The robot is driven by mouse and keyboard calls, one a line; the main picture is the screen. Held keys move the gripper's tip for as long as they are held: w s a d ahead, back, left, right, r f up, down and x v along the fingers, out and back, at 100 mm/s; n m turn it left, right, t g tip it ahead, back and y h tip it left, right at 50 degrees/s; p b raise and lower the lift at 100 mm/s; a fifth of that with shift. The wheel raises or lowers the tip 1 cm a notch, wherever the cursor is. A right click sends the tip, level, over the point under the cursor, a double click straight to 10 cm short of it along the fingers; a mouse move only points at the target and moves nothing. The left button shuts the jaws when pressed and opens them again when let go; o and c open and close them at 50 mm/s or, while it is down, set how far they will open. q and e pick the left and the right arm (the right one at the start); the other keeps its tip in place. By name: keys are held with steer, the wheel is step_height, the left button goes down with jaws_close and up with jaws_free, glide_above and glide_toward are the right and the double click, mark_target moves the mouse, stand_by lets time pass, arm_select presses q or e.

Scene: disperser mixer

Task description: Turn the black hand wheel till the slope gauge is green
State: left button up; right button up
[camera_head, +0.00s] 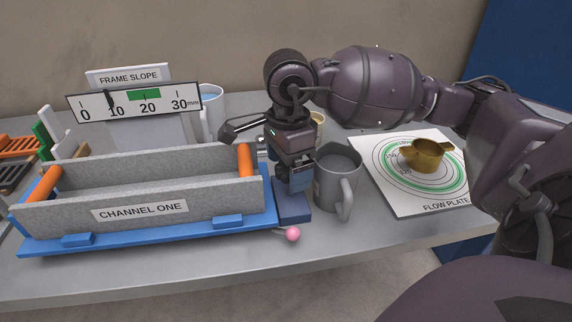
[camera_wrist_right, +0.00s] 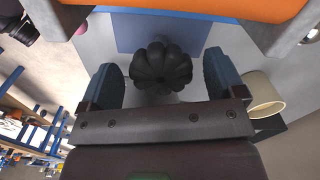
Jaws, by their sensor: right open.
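The black hand wheel (camera_wrist_right: 160,68) shows in the right wrist view, lobed and round, between the two blue fingers of my open right gripper (camera_wrist_right: 162,74). Gaps show on both sides, so the fingers do not appear to touch it. In the head view my right gripper (camera_head: 291,200) points down at the right end of the blue frame (camera_head: 150,235) and hides the wheel. The slope gauge (camera_head: 135,103) stands behind the channel. Its black pointer (camera_head: 110,99) is just left of the 10 mark, left of the green band (camera_head: 144,95). My left gripper is not seen.
The grey channel (camera_head: 140,210) with orange rollers (camera_head: 246,162) rests on the frame. A grey mug (camera_head: 338,178) stands close right of my gripper. A pink ball (camera_head: 292,234) is in front. The flow plate (camera_head: 400,205) with a brass cup (camera_head: 424,156) lies further right.

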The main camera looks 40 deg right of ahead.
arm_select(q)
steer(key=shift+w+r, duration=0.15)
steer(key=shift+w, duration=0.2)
arm_select(e)
steer(key=shift+c, duration=0.4)
steer(key=c, duration=0.8)
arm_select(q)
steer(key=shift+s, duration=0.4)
arm_select(e)
steer(key=shift+c, duration=0.2)
steer(key=m+p, duration=0.1)
steer(key=m, duration=0.3)
steer(key=shift+w+d+m, duration=0.1)
steer(key=shift+m, duration=0.3)
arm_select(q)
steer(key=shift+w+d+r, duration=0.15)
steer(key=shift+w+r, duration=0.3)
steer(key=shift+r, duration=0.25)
arm_select(e)
steer(key=shift+m, duration=0.6)
arm_select(q)
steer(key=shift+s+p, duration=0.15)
steer(key=shift+p, duration=0.15)
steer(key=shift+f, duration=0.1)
